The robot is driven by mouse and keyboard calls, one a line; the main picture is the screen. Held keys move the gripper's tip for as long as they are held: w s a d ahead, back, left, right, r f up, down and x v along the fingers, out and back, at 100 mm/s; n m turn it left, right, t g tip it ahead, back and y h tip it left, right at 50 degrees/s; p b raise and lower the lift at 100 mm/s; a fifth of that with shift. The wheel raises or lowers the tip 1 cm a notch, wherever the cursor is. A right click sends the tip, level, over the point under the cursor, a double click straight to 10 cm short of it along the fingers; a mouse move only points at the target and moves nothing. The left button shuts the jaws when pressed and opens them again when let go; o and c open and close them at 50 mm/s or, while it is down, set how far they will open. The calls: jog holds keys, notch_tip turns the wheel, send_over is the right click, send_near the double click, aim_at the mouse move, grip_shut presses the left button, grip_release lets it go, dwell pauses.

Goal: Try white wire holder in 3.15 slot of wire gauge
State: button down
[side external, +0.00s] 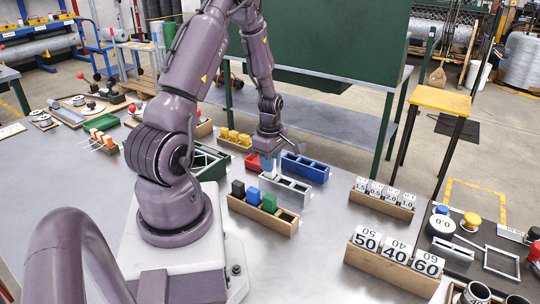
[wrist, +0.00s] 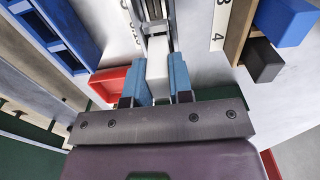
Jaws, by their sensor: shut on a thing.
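The white wire holder (wrist: 158,56) is a white block between the two blue fingers of my gripper (wrist: 159,80) in the wrist view. My gripper (side external: 268,158) is shut on it and points down at the left end of the grey wire gauge (side external: 292,186) in the side view. In the wrist view the gauge (wrist: 150,12) lies just beyond the holder, with its slot walls in line with it. The holder's lower end is hidden, so I cannot tell whether it is inside a slot.
A red tray (side external: 253,161) and a blue tray (side external: 305,168) stand close to the gauge. A wooden rack (side external: 264,213) with black, blue and green blocks is in front. Number-card racks (side external: 390,264) stand to the right. Bare table lies between the gauge and those racks.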

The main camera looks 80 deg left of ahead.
jog(key=shift+f, duration=0.2)
jog(key=c, duration=0.9)
grip_release()
jog(key=shift+c, duration=0.2)
jog(key=shift+r, duration=0.1)
notch_tip(320, 180, up, 13)
